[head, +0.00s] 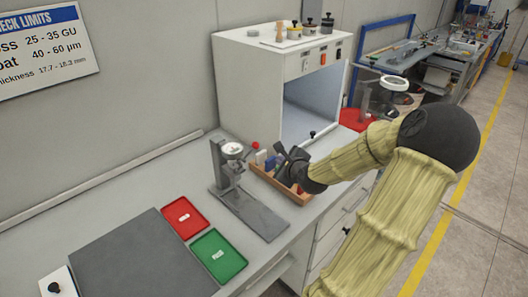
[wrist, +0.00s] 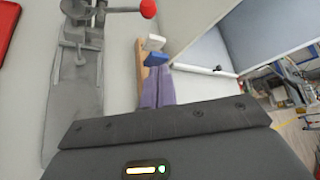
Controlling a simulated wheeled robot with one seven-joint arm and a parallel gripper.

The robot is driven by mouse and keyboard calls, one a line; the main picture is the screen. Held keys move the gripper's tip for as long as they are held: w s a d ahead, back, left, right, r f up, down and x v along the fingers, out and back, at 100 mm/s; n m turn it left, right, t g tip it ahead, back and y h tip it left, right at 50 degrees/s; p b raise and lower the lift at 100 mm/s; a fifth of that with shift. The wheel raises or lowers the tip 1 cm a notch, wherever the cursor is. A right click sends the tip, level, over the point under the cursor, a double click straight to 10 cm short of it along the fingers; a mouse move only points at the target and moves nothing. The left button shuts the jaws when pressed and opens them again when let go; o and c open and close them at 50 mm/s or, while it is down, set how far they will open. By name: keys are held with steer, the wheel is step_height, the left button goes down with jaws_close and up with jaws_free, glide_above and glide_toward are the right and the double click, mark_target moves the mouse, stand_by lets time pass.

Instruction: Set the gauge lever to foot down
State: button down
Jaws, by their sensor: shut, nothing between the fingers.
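The grey gauge stand (head: 255,212) is on the bench, with a round white dial (head: 233,150) at the top of its post. Its lever ends in a red ball knob (head: 255,145), which sticks out to the right of the dial. The knob also shows at the top of the wrist view (wrist: 148,8), with the lever running left from it to the gauge. My gripper (head: 281,153) is shut and empty, right of the gauge and apart from the knob, over a wooden rack. Whether the foot is up or down cannot be told.
The wooden rack (head: 302,198) holds white and blue blocks, close under my gripper. A red tray (head: 172,212) and a green tray (head: 232,265) lie left of the gauge. A white cabinet (head: 255,75) stands behind. The air above the trays is clear.

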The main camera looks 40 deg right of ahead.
mark_target(246, 155)
steer(key=shift+w+a, duration=0.1)
steer(key=shift+a, duration=0.1)
steer(key=w+f+p, duration=0.1)
steer(key=w+p, duration=0.1)
steer(key=w, duration=0.7)
steer(key=shift+d+f, duration=0.25)
steer(key=shift+d, duration=0.05)
steer(key=shift+d, duration=0.15)
